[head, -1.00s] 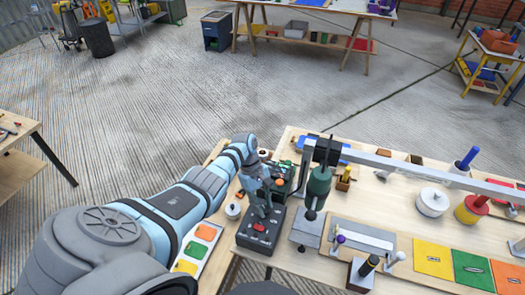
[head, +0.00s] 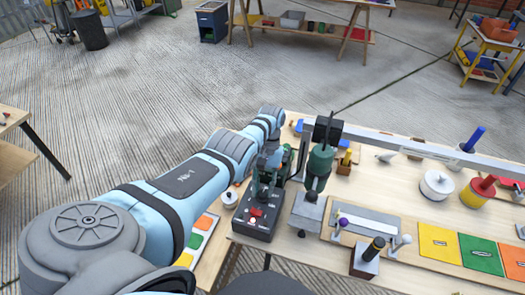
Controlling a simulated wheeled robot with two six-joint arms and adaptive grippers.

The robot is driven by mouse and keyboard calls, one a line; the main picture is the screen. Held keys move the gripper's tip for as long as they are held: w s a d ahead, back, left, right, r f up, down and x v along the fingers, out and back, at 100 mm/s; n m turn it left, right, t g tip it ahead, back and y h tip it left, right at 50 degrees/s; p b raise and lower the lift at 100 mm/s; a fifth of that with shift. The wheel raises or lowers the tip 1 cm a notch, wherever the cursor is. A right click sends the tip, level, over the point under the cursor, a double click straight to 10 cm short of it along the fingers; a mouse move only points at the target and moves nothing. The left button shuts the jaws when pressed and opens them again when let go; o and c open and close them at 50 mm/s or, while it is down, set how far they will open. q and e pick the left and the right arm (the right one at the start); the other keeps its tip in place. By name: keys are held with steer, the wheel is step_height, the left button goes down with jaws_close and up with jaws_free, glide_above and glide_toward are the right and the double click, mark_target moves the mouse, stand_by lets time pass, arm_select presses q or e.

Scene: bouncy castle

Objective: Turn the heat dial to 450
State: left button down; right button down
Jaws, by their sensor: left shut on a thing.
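A dark control box (head: 254,230) with a red switch and small white markings stands at the left front of the workbench. My left gripper (head: 266,192) points down at the back part of this box. Its fingers are closed around a small part on top, which looks like the heat dial; the fingers hide the dial and its numbers, so its setting cannot be read. My right gripper is not in view.
A green drill-like tool on a stand (head: 319,165) rises close to the right of the gripper. A tray of coloured cards (head: 199,240) lies to the left. Yellow, green and orange panels (head: 438,244) lie at the right front.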

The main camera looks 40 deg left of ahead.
arm_select(q)
steer(key=shift+d+m+y, duration=0.1)
steer(key=shift+m+y, duration=0.2)
steer(key=shift+m, duration=0.7)
steer(key=m, duration=0.1)
steer(key=m+y+p, duration=0.1)
steer(key=shift+s+d+m+g, duration=0.1)
steer(key=shift+d+m+g, duration=0.05)
steer(key=shift+m+g, duration=0.15)
steer(key=m+y+p, duration=0.1)
steer(key=m, duration=0.1)
steer(key=shift+d+r+m, duration=0.1)
steer(key=shift+m, duration=0.2)
steer(key=shift+m+y+p, duration=0.6)
steer(key=shift+m+p, duration=0.45)
steer(key=shift+m, duration=0.25)
steer(key=c, duration=1.3)
jaws_free()
